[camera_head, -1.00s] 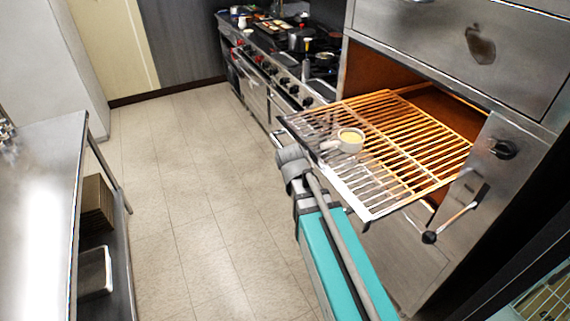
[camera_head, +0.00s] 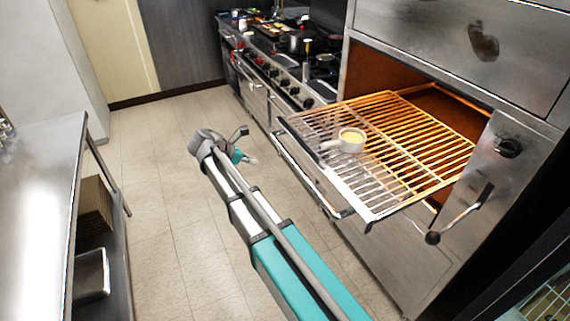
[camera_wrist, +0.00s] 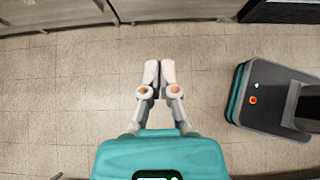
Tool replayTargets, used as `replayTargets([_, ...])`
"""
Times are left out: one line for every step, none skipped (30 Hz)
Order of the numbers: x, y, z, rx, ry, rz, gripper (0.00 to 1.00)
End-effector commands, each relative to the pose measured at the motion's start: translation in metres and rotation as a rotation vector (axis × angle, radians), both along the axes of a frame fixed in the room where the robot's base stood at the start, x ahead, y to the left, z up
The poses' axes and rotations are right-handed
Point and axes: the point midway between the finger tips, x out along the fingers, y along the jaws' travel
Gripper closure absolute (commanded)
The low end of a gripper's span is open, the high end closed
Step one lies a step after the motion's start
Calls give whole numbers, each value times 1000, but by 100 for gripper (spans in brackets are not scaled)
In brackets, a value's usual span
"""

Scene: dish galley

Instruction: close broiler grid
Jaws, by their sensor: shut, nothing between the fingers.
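The broiler grid (camera_head: 415,150) is a metal rack that sticks far out of the glowing broiler opening (camera_head: 366,78) at the right of the head view. A small pale cup with yellow contents (camera_head: 350,140) sits on the grid near its front left part. My gripper (camera_head: 250,159) is small in the head view, past the end of my arm, over the floor to the left of the grid and apart from it. In the wrist view my gripper (camera_wrist: 159,66) is shut and empty, with its fingertips together above floor tiles.
A range with pots and red knobs (camera_head: 265,70) stands at the back. A steel counter (camera_head: 40,190) runs along the left, with stacked brown trays (camera_head: 95,208) beneath it. A lever handle (camera_head: 460,215) sticks out right of the grid. The tiled floor (camera_head: 165,160) between is clear.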

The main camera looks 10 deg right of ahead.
Motion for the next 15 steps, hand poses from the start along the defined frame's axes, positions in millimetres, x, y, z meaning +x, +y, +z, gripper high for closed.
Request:
replayTargets([0, 1, 0, -3, 2, 3, 100])
replayTargets([0, 1, 0, -3, 2, 3, 100])
replayTargets([0, 0, 0, -3, 2, 3, 100])
replayTargets([0, 0, 0, -3, 2, 3, 100])
replayTargets([0, 0, 0, -3, 2, 3, 100])
replayTargets([0, 0, 0, -2, 2, 2, 100])
replayTargets([0, 0, 0, -2, 2, 2, 100])
replayTargets([0, 0, 0, -2, 2, 2, 100])
replayTargets([0, 0, 0, -2, 2, 2, 100])
replayTargets([0, 0, 0, -1, 1, 1, 100])
replayTargets([0, 0, 0, 0, 1, 1, 100])
replayTargets([0, -1, -1, 0, 1, 1, 100])
replayTargets([0, -1, -1, 0, 1, 1, 100])
replayTargets([0, -2, -2, 0, 1, 1, 100])
replayTargets([1, -3, -3, 0, 1, 1, 100])
